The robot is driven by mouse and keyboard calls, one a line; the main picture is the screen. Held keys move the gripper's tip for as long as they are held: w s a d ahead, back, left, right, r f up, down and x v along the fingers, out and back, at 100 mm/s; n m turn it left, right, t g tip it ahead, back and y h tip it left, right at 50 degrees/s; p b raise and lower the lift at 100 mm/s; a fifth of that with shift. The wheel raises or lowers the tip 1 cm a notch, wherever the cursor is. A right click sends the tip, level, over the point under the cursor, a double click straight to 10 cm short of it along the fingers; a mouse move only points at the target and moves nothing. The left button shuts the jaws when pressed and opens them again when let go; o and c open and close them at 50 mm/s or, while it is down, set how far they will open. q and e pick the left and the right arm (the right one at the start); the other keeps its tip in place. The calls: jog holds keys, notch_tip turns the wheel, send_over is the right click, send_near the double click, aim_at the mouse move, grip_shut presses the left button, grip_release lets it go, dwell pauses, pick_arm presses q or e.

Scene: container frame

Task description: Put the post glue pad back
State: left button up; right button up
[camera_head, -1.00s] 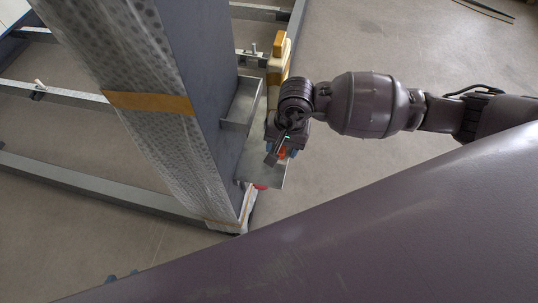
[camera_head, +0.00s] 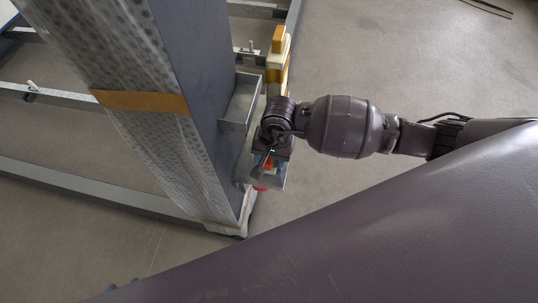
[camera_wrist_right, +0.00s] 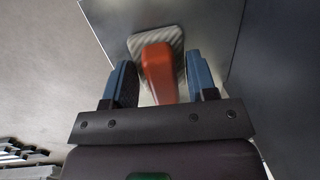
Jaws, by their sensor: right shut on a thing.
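A metal bracket (camera_head: 240,100) sticks out of the post above the gripper. A cream and yellow tool (camera_head: 277,62) stands behind it. Metal rails (camera_head: 100,192) cross the floor at left.

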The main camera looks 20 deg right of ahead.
jog(key=o, duration=0.8)
jog(key=shift+o, duration=0.2)
jog(key=shift+r, duration=0.25)
jog(key=r, duration=0.2)
jog(key=r+p, duration=0.1)
jog(key=r, duration=0.1)
jog(key=d+r, duration=0.1)
jog(key=r, duration=0.2)
jog(key=shift+w+d+p, duration=0.1)
jog(key=shift+w+p, duration=0.05)
jog(key=shift+p, duration=0.2)
jog(key=r, duration=0.4)
jog(key=shift+d+r+p, duration=0.25)
jog(key=shift+d+p, duration=0.1)
